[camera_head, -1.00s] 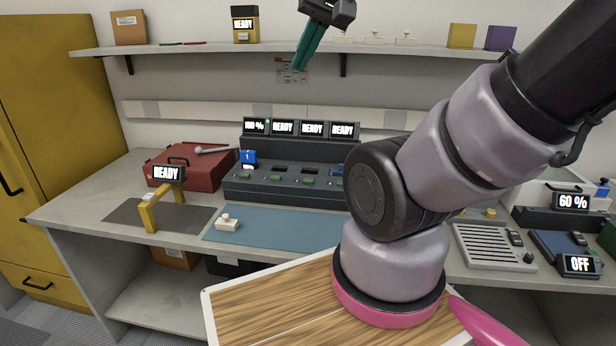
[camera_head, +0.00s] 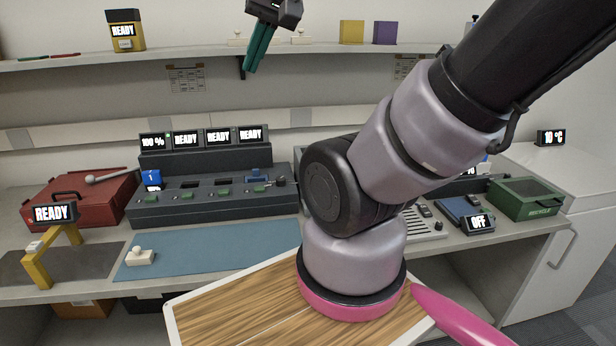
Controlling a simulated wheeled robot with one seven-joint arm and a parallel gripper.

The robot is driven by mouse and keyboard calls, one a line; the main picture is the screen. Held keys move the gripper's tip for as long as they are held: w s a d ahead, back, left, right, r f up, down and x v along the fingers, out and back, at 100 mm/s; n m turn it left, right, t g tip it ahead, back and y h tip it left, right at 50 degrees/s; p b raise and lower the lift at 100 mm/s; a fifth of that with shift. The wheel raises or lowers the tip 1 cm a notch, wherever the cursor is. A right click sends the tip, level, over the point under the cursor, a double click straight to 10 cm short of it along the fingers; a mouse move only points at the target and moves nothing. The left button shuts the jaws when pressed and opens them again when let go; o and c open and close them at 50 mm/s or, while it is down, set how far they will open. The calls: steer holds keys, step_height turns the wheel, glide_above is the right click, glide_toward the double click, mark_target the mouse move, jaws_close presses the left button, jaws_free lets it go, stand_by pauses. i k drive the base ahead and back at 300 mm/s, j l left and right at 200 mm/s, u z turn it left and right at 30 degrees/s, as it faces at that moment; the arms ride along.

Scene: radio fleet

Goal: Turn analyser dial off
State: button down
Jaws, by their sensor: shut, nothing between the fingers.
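No label naming an analyser can be read. A blue-topped unit (camera_head: 455,209) on the right of the bench has a small display (camera_head: 478,223) reading OFF. A dark knob (camera_head: 438,226) stands just left of that display; its pointer is too small to read. Another dark knob (camera_head: 281,182) is at the right end of the charging bank. My gripper (camera_head: 251,69), with teal fingers, is shut and empty. It hangs high in front of the wall shelf, well apart from both knobs. My arm covers part of the bench between them.
The charging bank (camera_head: 180,209) has several displays. A red case (camera_head: 85,197), a yellow stand (camera_head: 38,270), a blue mat (camera_head: 215,250) and a green box (camera_head: 527,197) share the bench. The wall shelf (camera_head: 190,56) runs behind my gripper. The floor at right is open.

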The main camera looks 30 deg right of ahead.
mark_target(280, 181)
steer(key=z, duration=0.55)
steer(key=i+j+z, duration=0.2)
steer(key=k+j, duration=0.1)
